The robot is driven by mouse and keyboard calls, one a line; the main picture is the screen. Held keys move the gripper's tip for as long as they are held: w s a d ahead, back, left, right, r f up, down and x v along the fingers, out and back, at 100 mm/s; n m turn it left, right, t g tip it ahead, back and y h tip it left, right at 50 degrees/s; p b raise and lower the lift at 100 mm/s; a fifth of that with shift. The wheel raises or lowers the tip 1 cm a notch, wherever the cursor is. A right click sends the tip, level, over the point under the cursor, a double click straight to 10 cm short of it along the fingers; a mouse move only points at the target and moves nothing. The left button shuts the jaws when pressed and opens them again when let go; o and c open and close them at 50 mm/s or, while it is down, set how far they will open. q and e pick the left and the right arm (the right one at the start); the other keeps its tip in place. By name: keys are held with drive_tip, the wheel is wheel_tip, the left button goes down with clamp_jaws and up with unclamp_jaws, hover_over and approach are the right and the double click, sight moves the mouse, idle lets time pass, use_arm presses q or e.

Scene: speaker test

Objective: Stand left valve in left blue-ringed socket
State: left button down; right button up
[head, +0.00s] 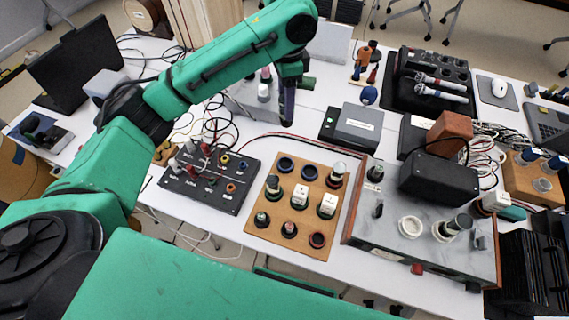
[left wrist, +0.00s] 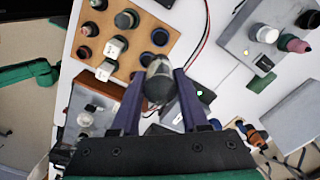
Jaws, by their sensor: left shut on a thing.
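The wooden socket board (head: 253,208) lies on the white table, and it fills the upper left of the left wrist view (left wrist: 138,28). The left blue-ringed socket (head: 285,163) is at its far edge and looks empty; it also shows in the left wrist view (left wrist: 160,37). The middle blue-ringed socket (head: 309,172) looks empty too. My left gripper (head: 287,118) is above the table beyond the board, apart from the socket. In the left wrist view it is shut on a grey, dark-tipped valve (left wrist: 158,80). In the head view a finger hides this valve. My right gripper is out of view.
Another valve (head: 337,174) stands at the board's far right. White blocks (head: 300,196) and dark-topped pieces fill other sockets. A black panel with cables (head: 212,185) is left of the board, a marble-topped unit (head: 395,240) right, and a grey box (head: 358,128) behind.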

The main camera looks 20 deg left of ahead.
use_arm(q)
drive_tip(key=f, duration=0.1)
drive_tip(key=f+b, duration=0.1)
drive_tip(key=f, duration=0.3)
drive_tip(key=shift+s, duration=0.25)
drive_tip(key=shift+w+a+f+p, duration=0.1)
drive_tip(key=shift+w+f+p, duration=0.1)
drive_tip(key=shift+f, duration=3.5)
drive_tip(key=shift+w+f+p, duration=0.15)
drive_tip(key=shift+f, duration=3.5)
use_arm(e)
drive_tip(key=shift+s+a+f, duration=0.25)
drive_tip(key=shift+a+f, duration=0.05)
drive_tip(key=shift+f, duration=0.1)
use_arm(q)
drive_tip(key=shift+f, duration=0.1)
drive_tip(key=shift+f, duration=0.15)
drive_tip(key=shift+c, duration=2)
unclamp_jaws()
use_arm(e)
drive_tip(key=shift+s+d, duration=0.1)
